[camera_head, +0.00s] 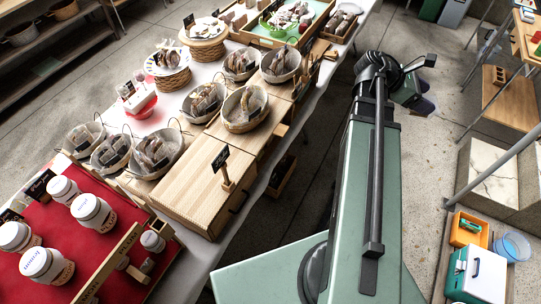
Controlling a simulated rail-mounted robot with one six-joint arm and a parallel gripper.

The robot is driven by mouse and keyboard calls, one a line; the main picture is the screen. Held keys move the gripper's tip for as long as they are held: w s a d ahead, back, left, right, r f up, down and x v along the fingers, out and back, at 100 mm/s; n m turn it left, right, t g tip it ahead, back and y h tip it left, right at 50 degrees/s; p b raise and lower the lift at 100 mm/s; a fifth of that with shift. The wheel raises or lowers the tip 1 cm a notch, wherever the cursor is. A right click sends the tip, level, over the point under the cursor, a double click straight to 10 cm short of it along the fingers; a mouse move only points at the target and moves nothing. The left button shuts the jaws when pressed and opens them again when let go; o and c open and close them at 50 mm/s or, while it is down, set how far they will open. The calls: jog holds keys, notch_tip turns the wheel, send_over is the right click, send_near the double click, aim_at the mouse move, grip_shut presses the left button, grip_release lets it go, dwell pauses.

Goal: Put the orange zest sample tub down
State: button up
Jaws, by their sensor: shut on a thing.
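My arm reaches from the bottom of the head view up to a dark joint near the top right. The short part beyond that joint points away over the floor. I cannot make out my gripper's fingers or anything held in them. I cannot pick out the orange zest sample tub for certain. A small lidded tub (153,241) stands at the right edge of the red mat (100,243), by a wooden rail (108,264).
Several baskets of wrapped goods (155,155) crowd the table. A wooden box (190,180) with a small black sign (221,160) has some bare top. A green tray (288,22) is at the back. A white-and-teal box (477,275) and a blue tub (512,246) stand at lower right.

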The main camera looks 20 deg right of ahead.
jog(key=w+a+f+n+t+h+b, duration=0.1)
jog(key=w+a+f+n+t+b, duration=0.2)
jog(key=w+a, duration=0.8)
jog(key=w+a+f+n+t+h+b, duration=0.1)
jog(key=w+a+n+t, duration=0.35)
jog(key=w+a, duration=0.7)
jog(key=w+a+f+n+t+y+b, duration=0.15)
jog(key=a+n+t, duration=0.25)
jog(key=a, duration=1.4)
jog(key=a+f+n+t+y+b, duration=0.25)
jog(key=a+t, duration=0.25)
jog(key=a, duration=1.2)
jog(key=shift+n+h, duration=0.3)
jog(key=shift+h, duration=0.1)
jog(key=f+b, duration=2)
jog(key=shift+s+f, duration=0.2)
jog(key=shift+r+g, duration=0.25)
jog(key=shift+r, duration=0.05)
jog(key=shift+f, duration=0.3)
jog(key=o, duration=0.9)
jog(key=shift+r, duration=0.35)
jog(key=p+v, duration=0.3)
jog(key=v, duration=0.4)
jog(key=shift+r, duration=0.15)
jog(key=shift+s+a, duration=0.1)
jog(key=shift+s, duration=0.05)
